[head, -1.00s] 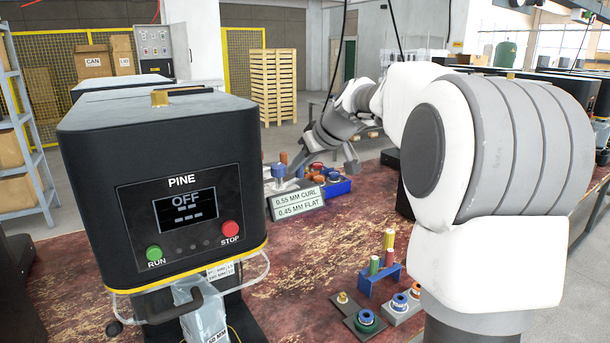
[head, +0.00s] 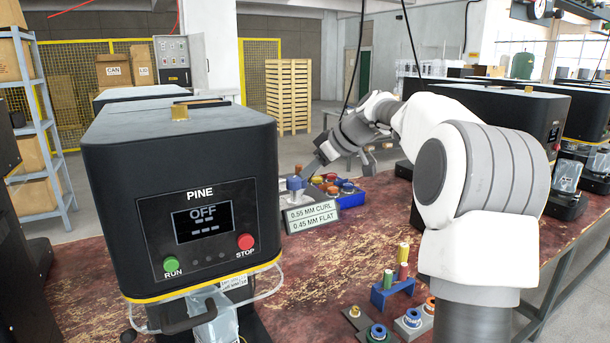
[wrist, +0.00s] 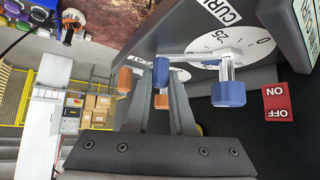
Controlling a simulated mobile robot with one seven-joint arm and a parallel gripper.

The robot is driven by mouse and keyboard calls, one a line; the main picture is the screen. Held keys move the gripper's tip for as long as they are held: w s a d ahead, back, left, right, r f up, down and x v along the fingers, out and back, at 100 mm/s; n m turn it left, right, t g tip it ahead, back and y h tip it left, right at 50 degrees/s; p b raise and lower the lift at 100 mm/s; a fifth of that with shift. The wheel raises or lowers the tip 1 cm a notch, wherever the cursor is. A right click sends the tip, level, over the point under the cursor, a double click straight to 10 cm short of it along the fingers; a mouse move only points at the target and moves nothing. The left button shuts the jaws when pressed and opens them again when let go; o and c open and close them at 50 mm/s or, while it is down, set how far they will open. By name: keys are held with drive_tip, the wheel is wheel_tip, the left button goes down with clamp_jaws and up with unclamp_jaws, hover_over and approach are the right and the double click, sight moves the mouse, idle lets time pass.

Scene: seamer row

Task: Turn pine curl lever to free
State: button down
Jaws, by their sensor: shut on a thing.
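The CURL label (wrist: 220,10) is above, upside down. A second orange knob (wrist: 124,79) is to the left, near a partly hidden FLAT label.
The PINE machine (head: 182,190), its screen reading OFF, stands at front left. A sign (head: 312,216) reads 0.55 MM CURL, 0.45 MM FLAT. A blue tray (head: 350,200) is beside it. A red ON/OFF switch (wrist: 278,103) sits right of the blue knob.

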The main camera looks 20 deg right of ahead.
drive_tip(key=c, duration=0.8)
unclamp_jaws()
drive_tip(key=shift+a, duration=0.1)
drive_tip(key=shift+o, duration=0.2)
drive_tip(key=p+v, duration=0.1)
drive_tip(key=v, duration=1.6)
drive_tip(key=shift+p, duration=0.35)
drive_tip(key=shift+s, duration=0.15)
